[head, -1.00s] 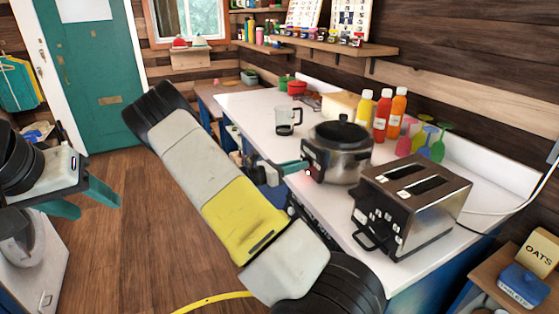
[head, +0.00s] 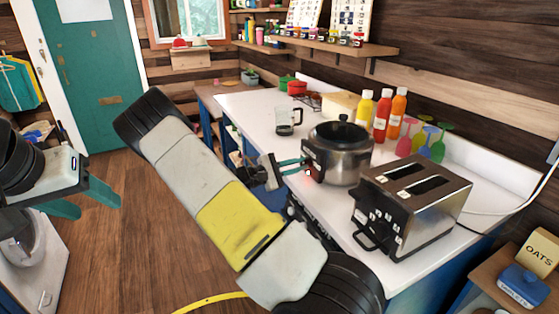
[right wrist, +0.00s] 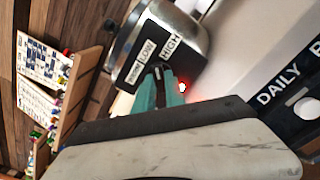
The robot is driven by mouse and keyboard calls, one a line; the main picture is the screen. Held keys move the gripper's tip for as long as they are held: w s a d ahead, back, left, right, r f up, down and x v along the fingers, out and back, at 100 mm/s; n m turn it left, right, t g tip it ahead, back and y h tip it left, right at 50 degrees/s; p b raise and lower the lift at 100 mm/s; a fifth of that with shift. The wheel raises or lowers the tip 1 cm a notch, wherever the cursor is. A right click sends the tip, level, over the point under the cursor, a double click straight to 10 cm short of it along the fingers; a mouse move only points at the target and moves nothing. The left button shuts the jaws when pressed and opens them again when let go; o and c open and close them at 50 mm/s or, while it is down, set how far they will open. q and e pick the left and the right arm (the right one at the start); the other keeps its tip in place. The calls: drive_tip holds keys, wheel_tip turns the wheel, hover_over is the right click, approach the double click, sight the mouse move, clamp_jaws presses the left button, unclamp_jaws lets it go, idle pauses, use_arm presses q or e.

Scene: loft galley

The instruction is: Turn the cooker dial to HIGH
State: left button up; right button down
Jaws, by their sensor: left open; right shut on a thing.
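The cooker (head: 340,158) is a silver round pot with a black lid on the white counter. The right wrist view shows its side (right wrist: 186,22) with a WARM label, a LOW label (right wrist: 148,50) and a HIGH label (right wrist: 171,46). My right gripper (right wrist: 166,76) has its teal fingers shut on the small dial (right wrist: 157,71) below these labels. The fingers hide most of the dial, so I cannot tell where its pointer stands. A red light glows beside the fingers. My left gripper (head: 98,207) is open and empty over the floor at left.
A steel toaster (head: 412,205) stands right of the cooker, close to my right arm. A glass mug (head: 285,120) is left of it. Sauce bottles (head: 383,115) and coloured utensils (head: 425,140) stand behind. The wooden floor (head: 130,240) at left is open.

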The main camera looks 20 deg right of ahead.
drive_tip(key=m, duration=0.5)
drive_tip(key=shift+a+m, duration=0.1)
drive_tip(key=shift+m, duration=0.3)
drive_tip(key=shift+f, duration=0.1)
idle(0.3)
drive_tip(key=c, duration=1.4)
unclamp_jaws()
drive_tip(key=a, duration=0.7)
drive_tip(key=shift+s+a, duration=0.3)
drive_tip(key=shift+a, duration=0.05)
